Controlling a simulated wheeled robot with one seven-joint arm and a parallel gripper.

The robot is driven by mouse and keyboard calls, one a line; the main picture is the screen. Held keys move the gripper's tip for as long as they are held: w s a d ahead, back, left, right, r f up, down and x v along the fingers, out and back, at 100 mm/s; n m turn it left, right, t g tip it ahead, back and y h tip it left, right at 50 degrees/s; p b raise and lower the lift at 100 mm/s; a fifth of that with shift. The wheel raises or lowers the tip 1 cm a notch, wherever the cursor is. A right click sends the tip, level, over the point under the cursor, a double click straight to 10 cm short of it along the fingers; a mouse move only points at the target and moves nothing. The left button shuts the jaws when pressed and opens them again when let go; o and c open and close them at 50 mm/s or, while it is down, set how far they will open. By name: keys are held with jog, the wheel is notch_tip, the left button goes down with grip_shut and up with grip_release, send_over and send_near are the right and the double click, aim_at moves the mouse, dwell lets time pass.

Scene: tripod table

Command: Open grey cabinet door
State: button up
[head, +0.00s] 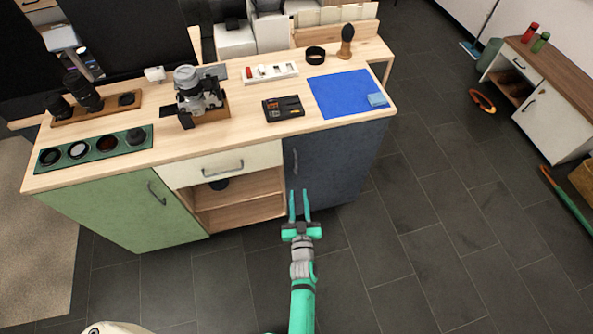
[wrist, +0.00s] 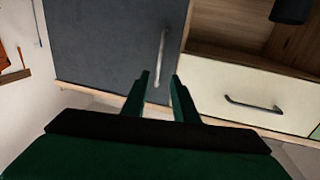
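The dark blue-grey cabinet door (head: 340,165) is at the right end of the wooden-topped cabinet and looks shut. Its vertical bar handle (head: 295,161) is near the door's left edge in the head view. In the wrist view, which looks upside down, the grey door (wrist: 100,45) fills the left half, and its handle (wrist: 162,52) is beyond the fingertips. My gripper (head: 299,194) is in front of the door, below the handle in the picture. The fingers are open and empty, also in the wrist view (wrist: 164,82), with the handle apart from them.
Left of the door are an open shelf (head: 240,198), a cream drawer (head: 228,164) with a handle, and a green door (head: 130,206). Dark tiled floor to the right is mostly clear.

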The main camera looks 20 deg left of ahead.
aim_at(296, 167)
jog(key=x, duration=1.1)
jog(key=shift+w+a, duration=0.25)
jog(key=shift+w, duration=0.1)
jog(key=shift+d, duration=0.15)
grip_shut()
jog(key=shift+w, duration=0.1)
dwell(0.8)
